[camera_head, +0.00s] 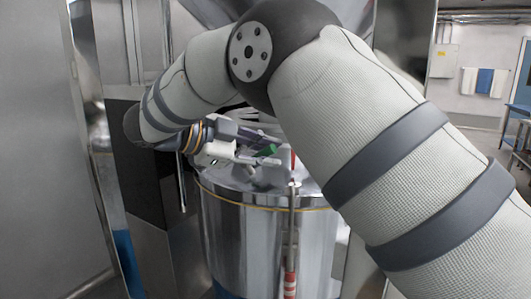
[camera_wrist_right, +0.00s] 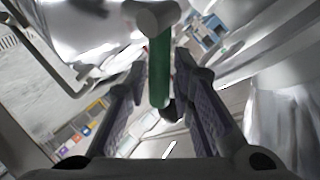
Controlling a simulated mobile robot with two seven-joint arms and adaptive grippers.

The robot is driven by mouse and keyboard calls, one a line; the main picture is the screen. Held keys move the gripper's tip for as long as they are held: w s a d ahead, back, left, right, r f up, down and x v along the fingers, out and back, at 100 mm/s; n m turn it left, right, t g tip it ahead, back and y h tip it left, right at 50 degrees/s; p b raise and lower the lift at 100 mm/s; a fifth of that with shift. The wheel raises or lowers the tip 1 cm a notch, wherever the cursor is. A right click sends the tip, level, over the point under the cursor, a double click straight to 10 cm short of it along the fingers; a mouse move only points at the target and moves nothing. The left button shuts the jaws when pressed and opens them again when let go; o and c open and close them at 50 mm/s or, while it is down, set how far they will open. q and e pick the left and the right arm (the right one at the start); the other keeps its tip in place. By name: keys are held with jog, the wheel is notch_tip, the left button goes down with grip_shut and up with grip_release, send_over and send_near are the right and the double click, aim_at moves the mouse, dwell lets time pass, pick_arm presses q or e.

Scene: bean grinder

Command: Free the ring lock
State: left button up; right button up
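A metal drum (camera_head: 255,240) stands in the middle of the head view, with a thin yellowish ring line (camera_head: 255,205) around its upper edge. A green handle (camera_head: 266,151) shows above the lid. In the wrist view the green handle (camera_wrist_right: 160,70) hangs from a pale rounded end and lies between the two fingers of my right gripper (camera_wrist_right: 160,80). The fingers are apart, with a narrow gap visible on each side of it. In the head view my right gripper (camera_head: 255,143) reaches over the lid from the left. My left gripper is not in view. I cannot tell which part is the ring lock.
A slim upright bar (camera_head: 291,230) with a red-and-white lower part stands against the drum's front. A metal cabinet (camera_head: 35,150) stands close on the left. My right arm hides much of the drum's right side. A pale wall (camera_head: 480,60) is far behind at right.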

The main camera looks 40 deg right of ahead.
jog(key=shift+a, duration=0.1)
jog(key=v, duration=1.2)
